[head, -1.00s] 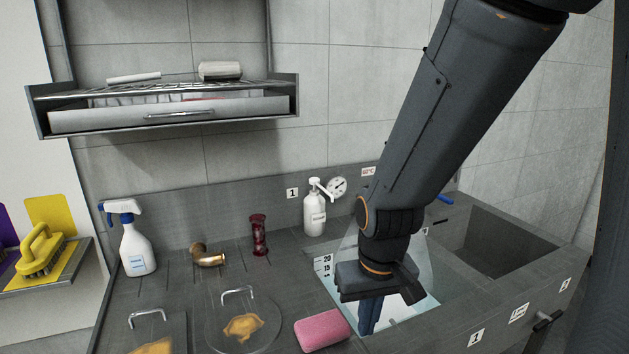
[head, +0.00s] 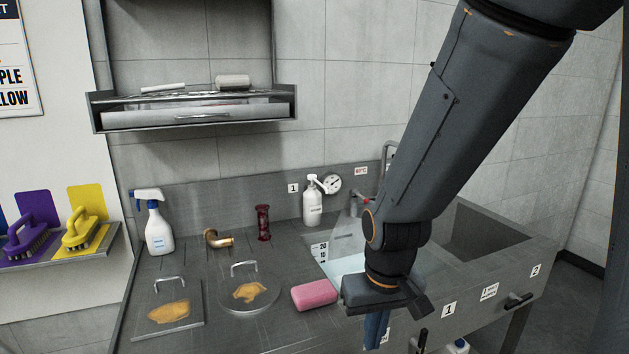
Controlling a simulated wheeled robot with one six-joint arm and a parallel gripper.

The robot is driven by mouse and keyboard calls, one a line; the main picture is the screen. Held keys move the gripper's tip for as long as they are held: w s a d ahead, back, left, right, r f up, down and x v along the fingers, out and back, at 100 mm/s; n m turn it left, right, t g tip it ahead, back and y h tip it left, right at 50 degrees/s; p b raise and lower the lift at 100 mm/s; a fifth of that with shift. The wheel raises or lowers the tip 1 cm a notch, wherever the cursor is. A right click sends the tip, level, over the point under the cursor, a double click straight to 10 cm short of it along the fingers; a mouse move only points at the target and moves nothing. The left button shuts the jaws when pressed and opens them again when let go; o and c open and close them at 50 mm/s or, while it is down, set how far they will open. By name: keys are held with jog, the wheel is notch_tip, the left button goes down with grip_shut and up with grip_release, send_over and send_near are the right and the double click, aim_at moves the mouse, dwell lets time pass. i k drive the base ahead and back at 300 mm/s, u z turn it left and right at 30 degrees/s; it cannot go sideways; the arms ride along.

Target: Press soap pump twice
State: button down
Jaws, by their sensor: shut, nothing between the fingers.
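The soap pump (head: 313,207) is a white bottle with a white pump head and spout on top. The lower fingertips are partly cut off or hard to see near the bottom of the view.
A pink sponge (head: 314,295) lies just left of my gripper. Two lids (head: 249,293) with orange stains, a brass elbow (head: 217,239), a dark red piece (head: 263,223) and a spray bottle (head: 159,229) occupy the left counter. The basin (head: 485,236) is at right. A drawer shelf (head: 195,114) hangs above.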

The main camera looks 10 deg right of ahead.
aim_at(312, 177)
jog(key=u, duration=2.75)
jog(key=k, duration=1.5)
jog(key=z, duration=1.95)
jog(key=i, duration=1)
jog(key=z, duration=0.05)
